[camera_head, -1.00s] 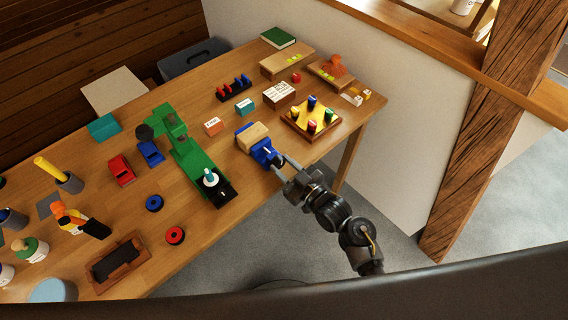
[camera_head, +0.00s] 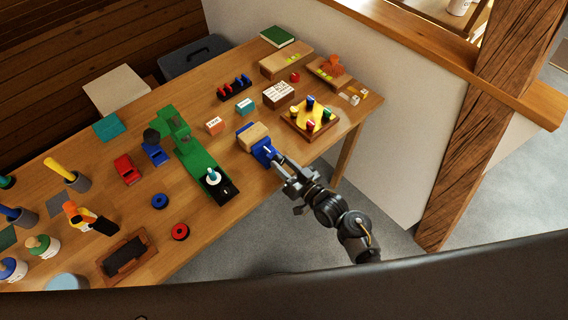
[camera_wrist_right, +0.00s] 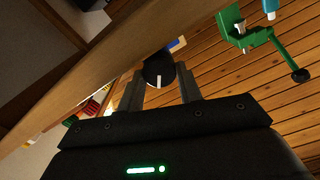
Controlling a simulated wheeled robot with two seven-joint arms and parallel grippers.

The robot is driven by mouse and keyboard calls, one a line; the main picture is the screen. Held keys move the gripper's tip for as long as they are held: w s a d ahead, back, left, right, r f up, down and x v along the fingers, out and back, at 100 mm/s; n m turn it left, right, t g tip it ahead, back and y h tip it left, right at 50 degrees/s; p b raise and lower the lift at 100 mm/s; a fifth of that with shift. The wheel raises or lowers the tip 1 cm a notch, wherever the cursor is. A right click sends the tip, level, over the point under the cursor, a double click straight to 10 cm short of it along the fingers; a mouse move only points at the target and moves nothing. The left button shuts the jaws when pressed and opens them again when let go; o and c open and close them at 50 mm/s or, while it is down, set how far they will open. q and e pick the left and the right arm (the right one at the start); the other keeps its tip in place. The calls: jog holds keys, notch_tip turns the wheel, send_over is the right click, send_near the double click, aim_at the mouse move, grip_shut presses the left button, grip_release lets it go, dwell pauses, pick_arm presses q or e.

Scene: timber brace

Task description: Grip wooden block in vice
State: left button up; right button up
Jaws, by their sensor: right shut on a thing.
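A blue vice (camera_head: 263,152) sits at the table's front edge, with a pale wooden block (camera_head: 252,137) between its blue jaws. I cannot tell how tightly the jaws touch the block. My right gripper (camera_head: 277,161) reaches the vice's near end from the floor side. In the right wrist view, my right gripper (camera_wrist_right: 160,88) has its fingers on either side of a dark round vice knob (camera_wrist_right: 158,68) with a white mark, shut on it. A bit of the blue vice (camera_wrist_right: 178,44) shows behind the knob. My left gripper is not in view.
A green machine (camera_head: 190,150) stands left of the vice. A peg board (camera_head: 310,118) with coloured pegs lies to its right. Small boxes (camera_head: 214,125) stand behind it. The floor in front of the table edge is clear around my right arm.

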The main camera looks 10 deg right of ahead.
jog(key=o, duration=1)
jog(key=shift+s+d, duration=0.3)
jog(key=shift+s, duration=0.1)
jog(key=b+v, duration=0.1)
jog(key=v, duration=0.9)
jog(key=shift+b, duration=0.35)
